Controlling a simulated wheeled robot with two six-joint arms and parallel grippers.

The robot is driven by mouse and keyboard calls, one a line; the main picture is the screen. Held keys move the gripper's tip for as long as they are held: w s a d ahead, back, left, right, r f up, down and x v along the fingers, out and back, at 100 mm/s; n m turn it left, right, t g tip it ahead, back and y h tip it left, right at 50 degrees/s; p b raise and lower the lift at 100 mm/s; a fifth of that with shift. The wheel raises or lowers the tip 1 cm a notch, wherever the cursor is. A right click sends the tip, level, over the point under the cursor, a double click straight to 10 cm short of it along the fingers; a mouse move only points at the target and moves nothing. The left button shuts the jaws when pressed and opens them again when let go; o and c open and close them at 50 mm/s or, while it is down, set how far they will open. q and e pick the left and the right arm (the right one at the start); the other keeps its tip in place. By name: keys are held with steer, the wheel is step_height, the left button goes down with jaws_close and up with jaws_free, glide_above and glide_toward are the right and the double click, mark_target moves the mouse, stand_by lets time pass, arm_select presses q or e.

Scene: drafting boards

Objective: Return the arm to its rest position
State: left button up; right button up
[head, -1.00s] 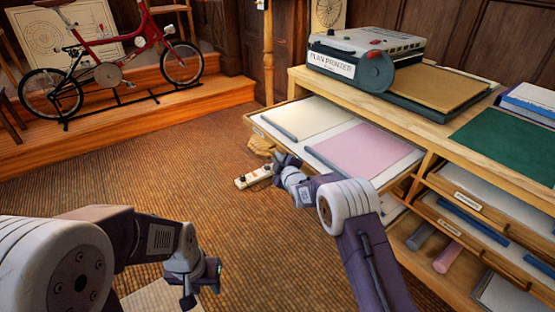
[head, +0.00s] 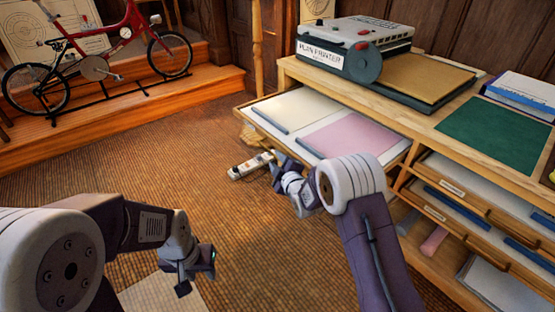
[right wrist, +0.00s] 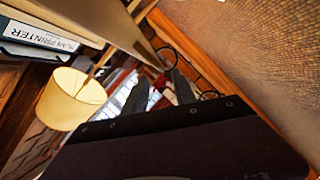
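My right gripper (head: 277,163) is in front of the near edge of the open drawer (head: 246,116), with its arm reaching up from the lower right. In the right wrist view its two dark fingers (right wrist: 160,92) stand apart with nothing seen between them. My left gripper (head: 190,284) hangs low over the floor at the lower left. It points down, and the gap between its fingers is not clear. I see nothing held in it.
The drawer holds a cream sheet (head: 297,108) and a pink sheet (head: 348,135). A plan printer (head: 350,52) stands on the wooden cabinet (head: 420,118). A red bicycle (head: 110,45) stands on a step. The middle floor is clear.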

steer(key=shift+s+d, duration=0.15)
steer(key=shift+s, duration=0.3)
steer(key=s+d+f+m+g+h, duration=0.35)
steer(key=s+d+m+g, duration=0.25)
steer(key=s+d+m, duration=0.5)
steer(key=s+d+m+g+h+p, duration=0.15)
steer(key=s+g, duration=0.25)
steer(key=s, duration=0.8)
steer(key=s+d+m+g, duration=0.3)
steer(key=s, duration=0.9)
step_height(320, 180, up, 34)
steer(key=p, duration=3.4)
steer(key=shift+a, duration=0.2)
